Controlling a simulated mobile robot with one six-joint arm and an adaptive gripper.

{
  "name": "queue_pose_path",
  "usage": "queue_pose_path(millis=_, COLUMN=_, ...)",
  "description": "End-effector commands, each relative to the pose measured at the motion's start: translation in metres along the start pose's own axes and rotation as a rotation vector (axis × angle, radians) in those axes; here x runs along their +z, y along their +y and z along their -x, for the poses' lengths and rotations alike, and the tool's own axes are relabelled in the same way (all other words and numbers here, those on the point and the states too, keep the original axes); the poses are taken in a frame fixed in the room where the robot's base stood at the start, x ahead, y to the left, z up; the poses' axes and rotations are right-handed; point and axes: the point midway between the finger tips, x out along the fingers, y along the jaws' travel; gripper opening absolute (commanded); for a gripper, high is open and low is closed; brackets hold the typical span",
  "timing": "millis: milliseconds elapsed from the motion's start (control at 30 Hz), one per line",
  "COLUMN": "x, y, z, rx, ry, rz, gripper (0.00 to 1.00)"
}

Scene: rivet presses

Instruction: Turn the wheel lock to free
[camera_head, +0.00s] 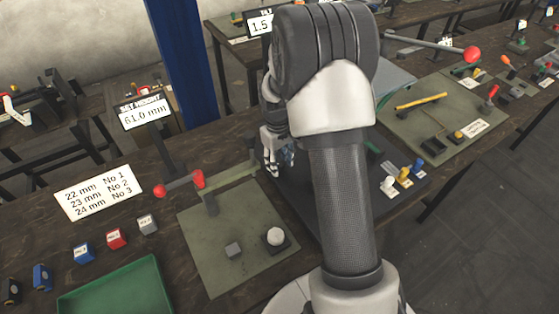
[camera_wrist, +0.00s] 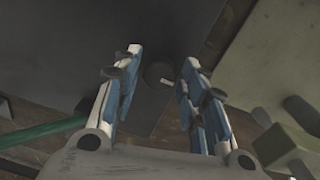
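In the wrist view my gripper (camera_wrist: 162,62) is open, with its two blue and white fingers apart and nothing between them that they touch. A dark round part with a small white mark (camera_wrist: 158,75) shows beyond the fingertips, roughly midway between them. It may be the wheel lock, but it is too dim to be sure. In the head view my gripper (camera_head: 278,165) hangs over the left side of a dark mat (camera_head: 306,200). My arm hides much of this mat, and I cannot make out the wheel lock there.
A green-grey mat (camera_head: 210,270) with a press and a red-knobbed lever (camera_head: 180,185) lies left of my gripper. A sign reading 61.0 mm (camera_head: 146,113) stands behind it. White, yellow and blue pieces (camera_head: 404,176) stand right of my arm. A green tray (camera_head: 120,290) is at front left.

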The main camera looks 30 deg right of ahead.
Motion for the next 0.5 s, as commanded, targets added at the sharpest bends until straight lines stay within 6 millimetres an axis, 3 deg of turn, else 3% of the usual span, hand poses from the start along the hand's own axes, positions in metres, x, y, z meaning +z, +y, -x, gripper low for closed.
queue_pose_path(millis=500, x=-0.0001, y=-0.0001, z=0.0002, rx=0.0, ry=0.0, rz=0.0, gripper=0.05)
